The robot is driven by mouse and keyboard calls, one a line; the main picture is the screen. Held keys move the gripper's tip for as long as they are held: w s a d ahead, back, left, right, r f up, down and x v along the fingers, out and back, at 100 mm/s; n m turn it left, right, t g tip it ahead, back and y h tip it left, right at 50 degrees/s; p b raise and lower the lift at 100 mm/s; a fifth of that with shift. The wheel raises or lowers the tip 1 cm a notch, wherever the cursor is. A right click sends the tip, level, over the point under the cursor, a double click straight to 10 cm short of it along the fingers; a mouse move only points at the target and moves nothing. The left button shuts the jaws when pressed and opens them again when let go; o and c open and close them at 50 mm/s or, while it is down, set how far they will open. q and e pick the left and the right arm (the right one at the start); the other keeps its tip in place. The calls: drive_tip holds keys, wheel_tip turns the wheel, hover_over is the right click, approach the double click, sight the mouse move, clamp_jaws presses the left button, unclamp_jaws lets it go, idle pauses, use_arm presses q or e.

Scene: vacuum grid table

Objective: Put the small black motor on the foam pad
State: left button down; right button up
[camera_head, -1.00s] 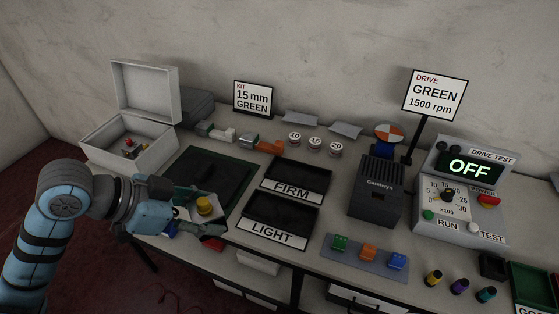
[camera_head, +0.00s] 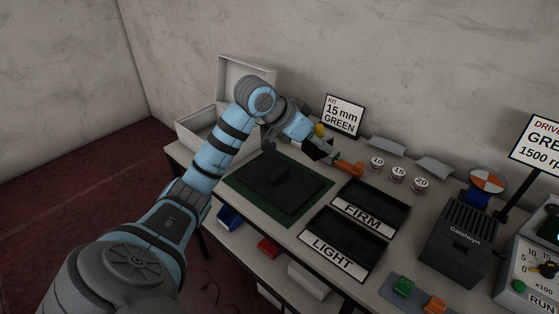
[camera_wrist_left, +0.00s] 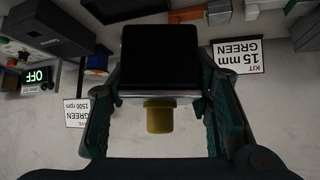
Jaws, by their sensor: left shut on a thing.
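My left gripper (camera_head: 318,148) is shut on a black block with a yellow knob (camera_wrist_left: 160,65). It holds the block beyond the dark mat, close to an orange-ended part. In the left wrist view the block's black square face is between the two fingers (camera_wrist_left: 160,105), with the yellow knob below it. I cannot tell whether this block is the small black motor. Two dark pads or trays labelled FIRM (camera_head: 373,203) and LIGHT (camera_head: 346,238) look empty; I cannot tell which thing is the foam pad. My right gripper is not in view.
The green-edged dark mat (camera_head: 240,186) carries a dark patch, perhaps a shadow. An open white box (camera_head: 195,130), a KIT sign (camera_head: 343,115), the orange part (camera_head: 349,168), round weights (camera_head: 398,172) and grey pads (camera_head: 434,167) line the back. A black Gatehwyn unit (camera_head: 462,240) stands right.

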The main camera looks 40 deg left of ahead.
sight(296, 189)
use_arm(q)
drive_tip(key=w+a+f+n+y+b, duration=0.1)
drive_tip(key=w+a+n+y, duration=0.2)
drive_tip(key=a, duration=0.5)
wheel_tip(296, 189, down, 20)
drive_tip(key=b, duration=0.3)
drive_tip(key=shift+w+a+r, duration=0.1)
drive_tip(key=shift+w, duration=0.05)
drive_tip(key=c, duration=1.1)
unclamp_jaws()
drive_tip(key=shift+o, duration=1.4)
